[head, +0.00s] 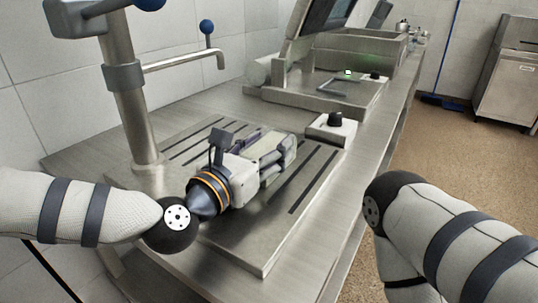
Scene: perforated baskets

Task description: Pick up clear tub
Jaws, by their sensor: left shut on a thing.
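My left gripper (279,158) is low over the slotted metal drainboard in the middle of the head view, its fingers pointing away to the upper right. It is shut on the clear tub (265,146), a pale, see-through shape at the fingers. The gripper body and fingers hide part of the tub, and its outline is hard to make out. I cannot tell whether the tub touches the drainboard. My right arm comes in from the right, over the floor side, and its gripper is out of view.
The slotted drainboard (250,240) lies on a steel counter. A metal faucet post (130,105) stands at left. A small white box with a black knob (333,127) is just beyond the gripper. A slanted machine (300,60) stands farther back. Open floor (440,150) lies right.

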